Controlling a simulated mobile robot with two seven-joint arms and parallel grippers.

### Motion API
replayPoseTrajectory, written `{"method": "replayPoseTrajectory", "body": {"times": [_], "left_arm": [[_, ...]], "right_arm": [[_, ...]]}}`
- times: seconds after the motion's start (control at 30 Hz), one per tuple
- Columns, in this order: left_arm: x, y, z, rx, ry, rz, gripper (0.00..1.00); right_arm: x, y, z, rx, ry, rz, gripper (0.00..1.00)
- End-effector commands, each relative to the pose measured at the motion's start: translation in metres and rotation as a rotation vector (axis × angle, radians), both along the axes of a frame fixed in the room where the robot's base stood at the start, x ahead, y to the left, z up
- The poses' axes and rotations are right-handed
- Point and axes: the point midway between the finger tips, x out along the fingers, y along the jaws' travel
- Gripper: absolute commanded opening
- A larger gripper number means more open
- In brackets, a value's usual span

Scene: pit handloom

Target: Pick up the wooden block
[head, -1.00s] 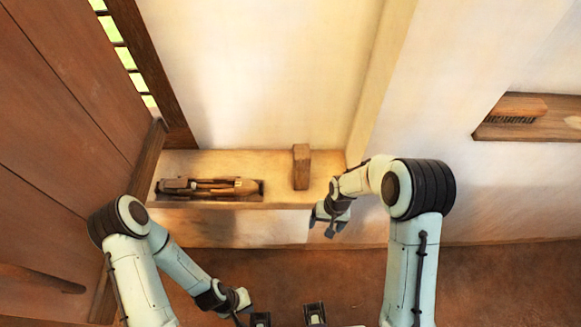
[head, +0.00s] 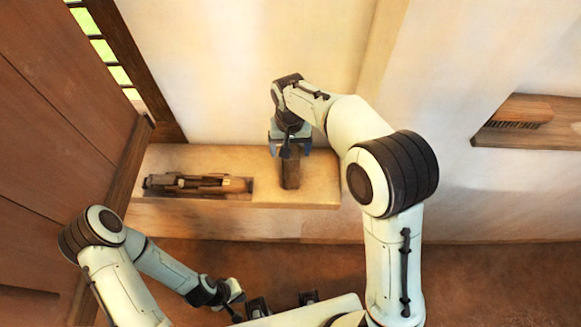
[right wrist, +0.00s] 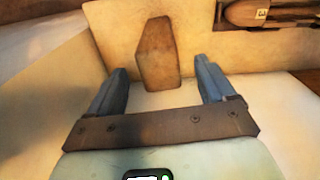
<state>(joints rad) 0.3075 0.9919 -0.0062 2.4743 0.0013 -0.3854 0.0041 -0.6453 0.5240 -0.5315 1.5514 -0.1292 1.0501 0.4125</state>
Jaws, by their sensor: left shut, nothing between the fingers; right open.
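The wooden block (head: 291,174) is a plain brown piece on the pale ledge (head: 325,184), near its right end. In the head view my right gripper (head: 289,150) is over the block and hides its upper part. In the right wrist view the block (right wrist: 157,50) shows whole, beyond the fingertips and in line with the gap between them. My right gripper (right wrist: 160,72) is open and empty, and I see no contact. My left gripper (head: 237,313) is shut and empty, low in the head view, far from the block.
A recess in the ledge left of the block holds several wooden tools (head: 198,184). A wall niche at the right holds a wooden brush (head: 525,109). A pale wall rises behind the ledge, and a brown wooden panel (head: 60,130) stands at the left.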

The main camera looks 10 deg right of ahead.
Motion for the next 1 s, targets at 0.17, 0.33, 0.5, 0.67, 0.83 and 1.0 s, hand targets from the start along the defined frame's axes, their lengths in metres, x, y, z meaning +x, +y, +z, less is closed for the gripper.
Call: {"method": "replayPoseTrajectory", "body": {"times": [0.17,0.33,0.5,0.67,0.83,1.0], "left_arm": [[-0.001,0.0,-0.002,0.0,0.0,0.0,0.0],[-0.001,0.0,-0.002,0.0,0.0,0.0,0.0],[-0.001,0.0,-0.003,0.0,0.0,0.0,0.0],[-0.002,0.0,-0.004,0.0,0.001,0.0,0.0],[-0.002,0.0,-0.004,0.0,0.001,0.0,0.0],[-0.002,0.0,-0.004,0.0,0.001,0.0,0.0]], "right_arm": [[0.0,0.0,-0.021,0.0,0.001,0.001,0.83],[0.001,-0.001,-0.034,-0.001,0.003,0.0,0.83],[0.003,-0.004,-0.06,-0.001,0.003,0.0,0.83],[0.003,-0.004,-0.074,-0.001,0.0,0.0,0.83],[0.003,-0.004,-0.075,0.0,-0.001,0.0,0.83],[0.003,-0.004,-0.074,0.0,-0.001,0.0,0.47]]}}
